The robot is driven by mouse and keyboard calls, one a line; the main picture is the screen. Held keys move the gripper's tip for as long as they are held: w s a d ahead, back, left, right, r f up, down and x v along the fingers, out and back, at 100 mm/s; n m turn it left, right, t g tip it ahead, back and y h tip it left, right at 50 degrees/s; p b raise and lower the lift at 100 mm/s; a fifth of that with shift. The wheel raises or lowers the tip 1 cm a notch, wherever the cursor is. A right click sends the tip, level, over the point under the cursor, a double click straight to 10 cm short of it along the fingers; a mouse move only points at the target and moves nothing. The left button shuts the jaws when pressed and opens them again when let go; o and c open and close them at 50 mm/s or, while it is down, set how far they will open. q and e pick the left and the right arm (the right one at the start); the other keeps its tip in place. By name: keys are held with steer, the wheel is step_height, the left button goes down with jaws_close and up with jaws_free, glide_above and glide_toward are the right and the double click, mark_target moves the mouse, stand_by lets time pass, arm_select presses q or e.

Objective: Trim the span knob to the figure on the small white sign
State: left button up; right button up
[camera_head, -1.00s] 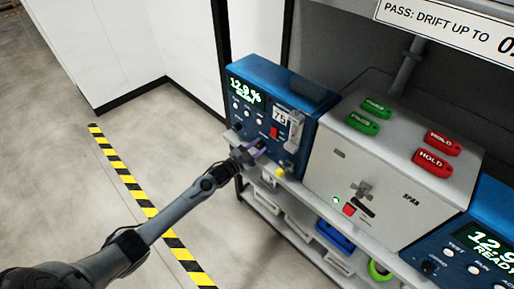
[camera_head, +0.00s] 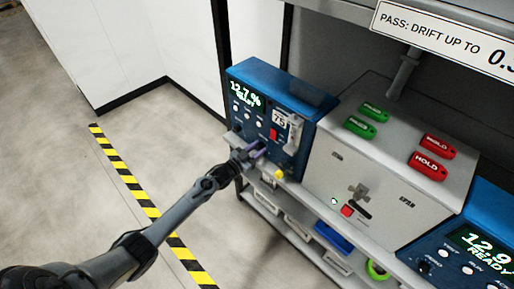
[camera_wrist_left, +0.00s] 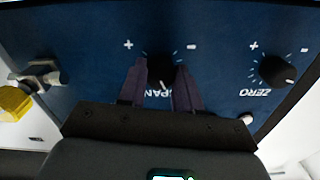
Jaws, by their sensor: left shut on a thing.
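The left blue analyser (camera_head: 310,108) stands on the bench, its green display (camera_head: 245,95) reading 12.7 % READY. My left gripper (camera_head: 250,156) reaches its lower front. In the left wrist view my left gripper's two purple-grey fingers (camera_wrist_left: 160,85) are shut on the black span knob (camera_wrist_left: 160,66), one on each side. The word SPAN is partly covered by the fingers. The zero knob (camera_wrist_left: 277,70) is apart from the gripper, to the right there. A small white sign (camera_head: 279,118) on the analyser's front appears to read 75. My right gripper is not in view.
Another blue analyser (camera_head: 450,260) is at the lower right. A white PASS: DRIFT sign (camera_head: 450,35) hangs above. A yellow part (camera_wrist_left: 14,102) lies left of the fingers.

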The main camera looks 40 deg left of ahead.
arm_select(q)
steer(key=n+p, duration=0.1)
steer(key=n, duration=0.4)
steer(key=shift+n+p, duration=0.3)
steer(key=shift+p, duration=0.1)
steer(key=n, duration=0.3)
steer(key=shift+p, duration=0.4)
steer(key=shift+n, duration=0.3)
steer(key=o, duration=1)
steer(key=shift+o, duration=0.2)
